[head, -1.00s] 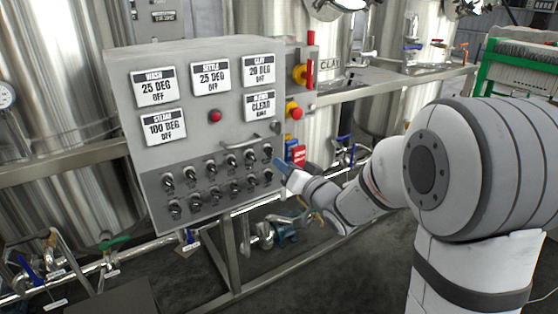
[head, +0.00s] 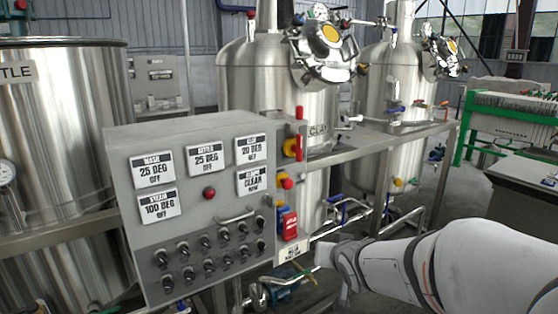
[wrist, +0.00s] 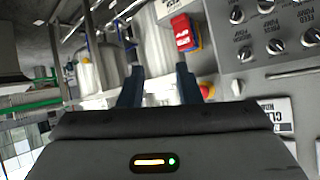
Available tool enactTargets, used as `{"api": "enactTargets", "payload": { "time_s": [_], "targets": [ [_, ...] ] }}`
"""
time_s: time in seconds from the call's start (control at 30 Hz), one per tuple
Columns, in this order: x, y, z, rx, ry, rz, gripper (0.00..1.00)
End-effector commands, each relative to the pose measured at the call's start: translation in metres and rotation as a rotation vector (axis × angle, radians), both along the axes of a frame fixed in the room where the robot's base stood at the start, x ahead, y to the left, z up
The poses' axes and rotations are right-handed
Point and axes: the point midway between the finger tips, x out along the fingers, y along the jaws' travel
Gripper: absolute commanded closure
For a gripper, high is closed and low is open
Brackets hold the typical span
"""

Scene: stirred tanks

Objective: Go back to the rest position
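My gripper (wrist: 158,88) shows in the wrist view with its two dark blue fingers apart and nothing between them. In the head view my arm (head: 400,268) comes in from the lower right, its wrist end to the right of the grey control panel (head: 120,200). The fingers cannot be made out there. The panel also shows turned over at the right of the wrist view (wrist: 262,88), beyond the fingers and apart from them. It carries display plates, a red button (head: 209,193) and rows of black switches.
Steel tanks (head: 280,100) stand behind, with a frame rail (head: 380,143) and low pipes (head: 345,222). A green-framed press (head: 510,110) and a grey cabinet (head: 525,185) are at right.

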Motion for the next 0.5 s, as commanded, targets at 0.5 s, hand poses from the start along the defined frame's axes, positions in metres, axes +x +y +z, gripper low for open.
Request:
{"api": "enactTargets", "payload": {
  "time_s": [0.5],
  "targets": [
    [-0.199,-0.032,0.034,-0.147,0.694,0.03,0.69]
  ]
}}
